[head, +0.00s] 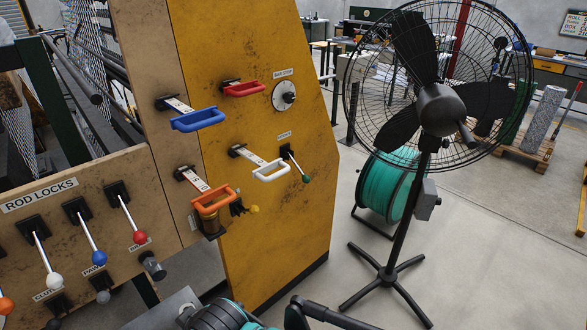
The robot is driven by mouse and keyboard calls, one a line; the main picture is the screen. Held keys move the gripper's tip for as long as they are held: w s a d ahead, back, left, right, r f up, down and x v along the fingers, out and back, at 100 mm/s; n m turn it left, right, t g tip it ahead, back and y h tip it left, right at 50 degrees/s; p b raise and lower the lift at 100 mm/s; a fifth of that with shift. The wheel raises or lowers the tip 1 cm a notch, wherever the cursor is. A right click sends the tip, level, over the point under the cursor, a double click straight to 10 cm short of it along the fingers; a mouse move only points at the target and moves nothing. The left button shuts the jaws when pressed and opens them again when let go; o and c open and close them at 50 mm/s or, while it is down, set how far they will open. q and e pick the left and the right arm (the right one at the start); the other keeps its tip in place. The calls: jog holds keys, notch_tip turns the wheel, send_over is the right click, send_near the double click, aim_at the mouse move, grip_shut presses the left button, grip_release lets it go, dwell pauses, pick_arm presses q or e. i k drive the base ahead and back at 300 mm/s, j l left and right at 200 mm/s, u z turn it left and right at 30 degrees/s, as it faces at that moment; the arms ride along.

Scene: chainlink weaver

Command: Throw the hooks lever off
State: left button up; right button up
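A small lever with a green tip (305,179) sits on the yellow panel (270,220), right of a white handle. It slants down and to the right from a black base. The small label (284,135) above it is too small to read surely, so I cannot confirm that this is the hooks lever. Neither gripper's fingertips can be made out. Dark and teal parts show at the bottom edge, and I cannot tell whether they belong to my arms.
Blue (198,120), red (243,89), white (271,171) and orange (213,198) handles jut from the machine. A ROD LOCKS panel (75,175) with ball-tipped levers is at left. A standing fan (437,105) and teal drum (386,187) stand at right on open floor.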

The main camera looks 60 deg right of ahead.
aim_at(306, 179)
jog(key=k+z, duration=0.1)
jog(key=z, duration=1.85)
jog(key=i+l+z, duration=0.25)
jog(key=i+z, duration=0.15)
jog(key=i+l+z, duration=0.1)
jog(key=i+z, duration=0.25)
jog(key=i, duration=0.1)
